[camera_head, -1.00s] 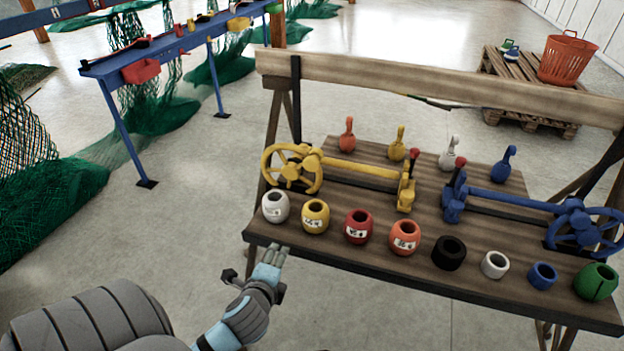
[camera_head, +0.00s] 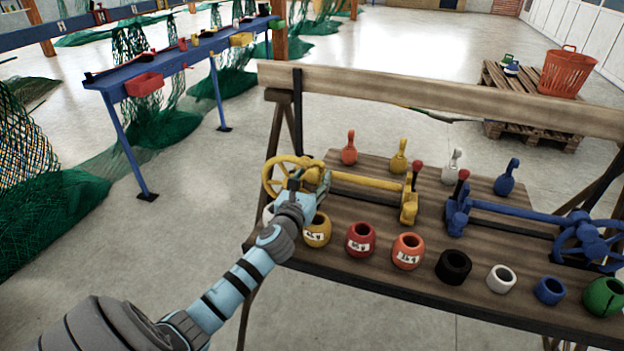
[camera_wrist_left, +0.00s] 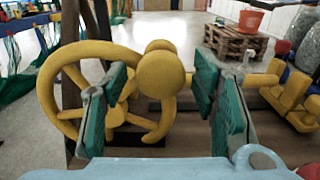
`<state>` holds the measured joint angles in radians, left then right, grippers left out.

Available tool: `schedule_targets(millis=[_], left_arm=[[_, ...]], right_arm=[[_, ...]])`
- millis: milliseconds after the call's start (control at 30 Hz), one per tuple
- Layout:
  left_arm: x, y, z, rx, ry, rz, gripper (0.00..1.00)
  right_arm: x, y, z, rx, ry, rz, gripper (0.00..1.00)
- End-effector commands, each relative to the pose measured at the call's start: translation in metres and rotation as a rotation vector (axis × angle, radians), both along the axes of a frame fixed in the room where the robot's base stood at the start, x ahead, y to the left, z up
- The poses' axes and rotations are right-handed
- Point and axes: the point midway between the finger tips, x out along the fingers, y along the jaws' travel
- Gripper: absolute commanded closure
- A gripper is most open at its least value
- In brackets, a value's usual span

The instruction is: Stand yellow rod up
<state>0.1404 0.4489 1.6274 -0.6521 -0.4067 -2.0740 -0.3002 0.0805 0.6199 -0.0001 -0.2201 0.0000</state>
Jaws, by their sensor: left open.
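The yellow rod (camera_head: 370,181) lies level on the wooden bench, between a yellow handwheel (camera_head: 273,164) on the left and a yellow bracket (camera_head: 409,208) with a red-knobbed lever on the right. My left gripper (camera_head: 296,180) is above the bench front beside the handwheel and hides part of it and of the white pot. In the left wrist view its green-padded fingers (camera_wrist_left: 160,100) are open. A round yellow knob (camera_wrist_left: 164,75) shows between them, in front of the wheel's right side. I cannot tell whether they touch it. My right gripper is not in view.
Several pots line the bench's front edge, including a yellow pot (camera_head: 317,230) close to my left arm and a red pot (camera_head: 361,239). A blue rod assembly (camera_head: 512,206) is on the right. Bottle-like pieces, one yellow (camera_head: 399,157), stand behind the rods.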

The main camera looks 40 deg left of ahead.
Motion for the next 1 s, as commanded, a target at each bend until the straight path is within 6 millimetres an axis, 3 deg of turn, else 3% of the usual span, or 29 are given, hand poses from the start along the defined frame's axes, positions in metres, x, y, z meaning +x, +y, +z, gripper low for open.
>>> schedule_targets(millis=[333,667,1000], left_arm=[[0.0078,0.0023,0.0003,-0.002,-0.001,-0.001,0.46],[0.0074,0.0025,0.0002,-0.002,-0.001,-0.001,0.99],[0.0087,0.0010,0.0018,-0.017,-0.005,-0.005,1.00]], right_arm=[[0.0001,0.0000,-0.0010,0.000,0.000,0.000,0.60],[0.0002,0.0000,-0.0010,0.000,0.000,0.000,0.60],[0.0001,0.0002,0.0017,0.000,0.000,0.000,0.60]])
